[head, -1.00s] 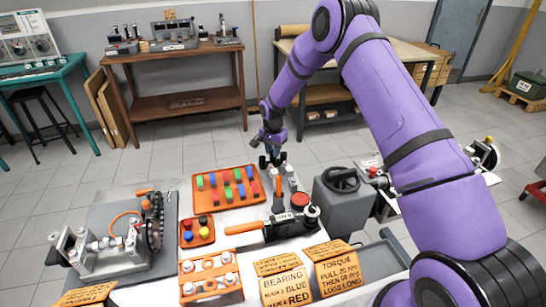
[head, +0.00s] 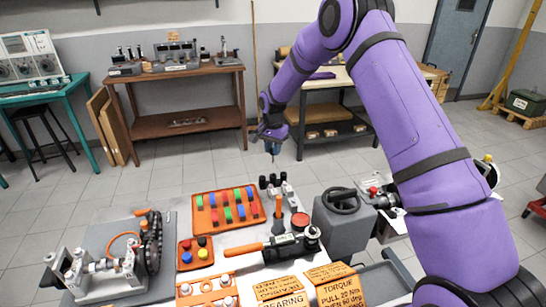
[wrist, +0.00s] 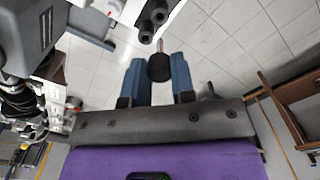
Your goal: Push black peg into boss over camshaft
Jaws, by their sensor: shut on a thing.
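My gripper (head: 272,142) is above the far end of the workbench. In the wrist view its two blue fingers (wrist: 159,82) are shut on a black peg (wrist: 159,68) with a thin copper-coloured tip. In the head view the held peg is small and hard to make out. The engine assembly with the camshaft (head: 105,265) lies on a grey plate at the front left, well away from my gripper. A dark chain and sprocket (head: 151,243) stand at its right end. I cannot clearly make out the boss.
Several other black pegs (head: 271,182) stand on the bench below my gripper. An orange tray (head: 198,217) of coloured blocks, a small orange tray (head: 183,262), an orange-handled tool (head: 243,249) and a grey machine (head: 340,217) crowd the bench.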

